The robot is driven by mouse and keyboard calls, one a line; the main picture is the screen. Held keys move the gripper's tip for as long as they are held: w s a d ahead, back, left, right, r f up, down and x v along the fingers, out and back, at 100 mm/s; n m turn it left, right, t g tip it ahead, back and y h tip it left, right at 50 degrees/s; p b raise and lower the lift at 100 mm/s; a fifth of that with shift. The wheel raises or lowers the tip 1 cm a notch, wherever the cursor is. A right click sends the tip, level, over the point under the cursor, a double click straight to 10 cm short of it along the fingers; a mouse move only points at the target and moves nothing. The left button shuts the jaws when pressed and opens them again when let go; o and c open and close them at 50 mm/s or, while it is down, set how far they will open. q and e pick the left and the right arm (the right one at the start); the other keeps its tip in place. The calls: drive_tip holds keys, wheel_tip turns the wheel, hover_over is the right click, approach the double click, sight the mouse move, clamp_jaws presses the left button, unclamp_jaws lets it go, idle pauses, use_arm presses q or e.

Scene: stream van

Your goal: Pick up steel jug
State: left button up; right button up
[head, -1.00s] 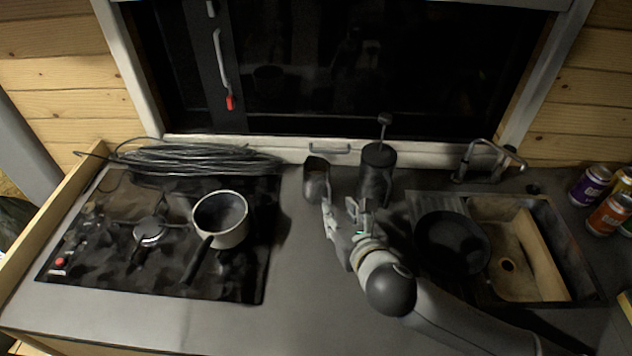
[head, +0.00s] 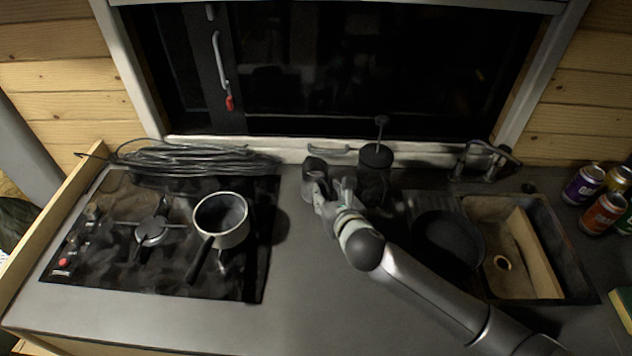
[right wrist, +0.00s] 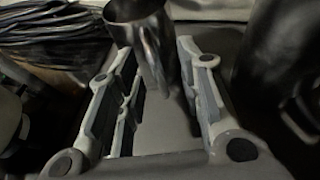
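The steel jug (head: 312,170) stands upright on the grey counter near the window sill, between the hob and a black press pot. My right gripper (head: 331,187) is at the jug's near right side and hides part of it in the head view. In the right wrist view, the jug (right wrist: 135,22) is at the top, with its handle toward me. My right gripper (right wrist: 157,58) is open there, with a finger on each side of the handle. I cannot tell whether a finger touches it. My left gripper is not in view.
The black press pot (head: 375,175) stands close on the right. A saucepan (head: 221,219) sits on the hob (head: 130,270), with a coiled cable (head: 190,158) behind it. The counter's front middle is clear.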

drive_tip(key=shift+w+a+f, duration=0.1)
drive_tip(key=shift+w, duration=0.15)
clamp_jaws()
drive_tip(key=shift+r, duration=0.2)
idle(0.4)
